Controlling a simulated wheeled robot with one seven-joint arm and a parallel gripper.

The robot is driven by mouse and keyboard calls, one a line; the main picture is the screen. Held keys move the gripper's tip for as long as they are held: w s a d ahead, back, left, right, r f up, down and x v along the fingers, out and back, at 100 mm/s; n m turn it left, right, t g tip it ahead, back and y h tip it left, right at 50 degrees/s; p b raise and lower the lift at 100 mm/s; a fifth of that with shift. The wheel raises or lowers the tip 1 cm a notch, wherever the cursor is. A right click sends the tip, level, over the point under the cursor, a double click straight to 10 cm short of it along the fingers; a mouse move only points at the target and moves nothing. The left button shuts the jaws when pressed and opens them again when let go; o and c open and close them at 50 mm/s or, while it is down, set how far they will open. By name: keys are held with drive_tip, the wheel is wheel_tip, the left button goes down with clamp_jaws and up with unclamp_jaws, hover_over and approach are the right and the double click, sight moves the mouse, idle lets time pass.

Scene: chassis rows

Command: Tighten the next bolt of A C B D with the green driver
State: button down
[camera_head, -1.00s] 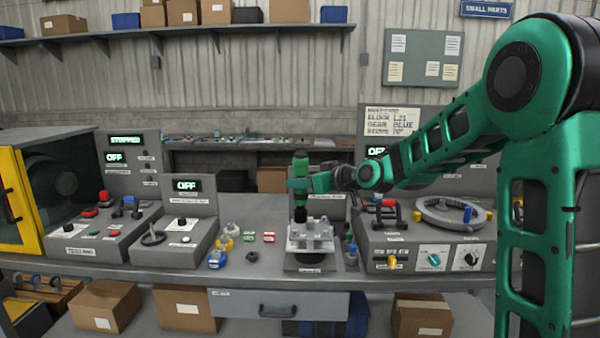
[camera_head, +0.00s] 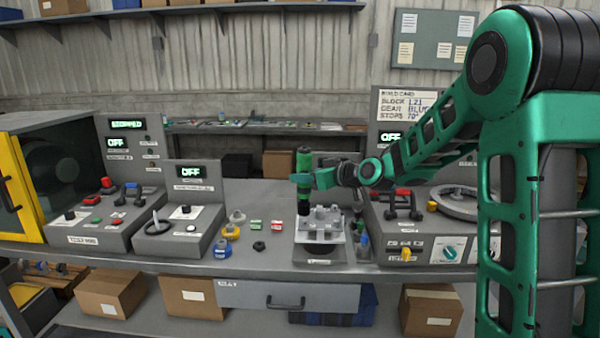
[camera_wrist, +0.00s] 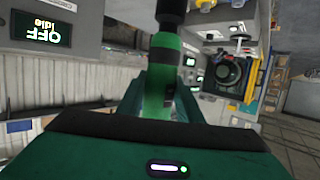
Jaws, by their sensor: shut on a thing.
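The green driver (camera_head: 304,172) is upright in my gripper (camera_head: 303,180), its black lower end pointing down over the back left part of the grey block (camera_head: 320,232). In the wrist view the green driver (camera_wrist: 161,75) lies between my gripper's fingers (camera_wrist: 160,97), with its black part toward the top edge. The block sits on a fixture (camera_head: 318,254) on the bench and has several bolt heads or studs on top. The bolt letters are too small to read. I cannot tell whether the driver's tip touches a bolt.
A panel with a red-handled part (camera_head: 403,200) and a grey ring (camera_head: 458,202) stands to the right. Left of the fixture are a blue part (camera_head: 222,248), a yellow part (camera_head: 231,231) and a black nut (camera_head: 259,246). Control boxes stand further left.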

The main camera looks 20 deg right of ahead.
sight(309, 187)
drive_tip(key=shift+s+d+f, duration=0.1)
drive_tip(key=shift+s+f, duration=0.15)
drive_tip(key=shift+f, duration=0.1)
idle(0.7)
drive_tip(key=shift+f, duration=1.55)
idle(2.7)
drive_tip(key=shift+r, duration=0.1)
drive_tip(key=shift+r, duration=2.5)
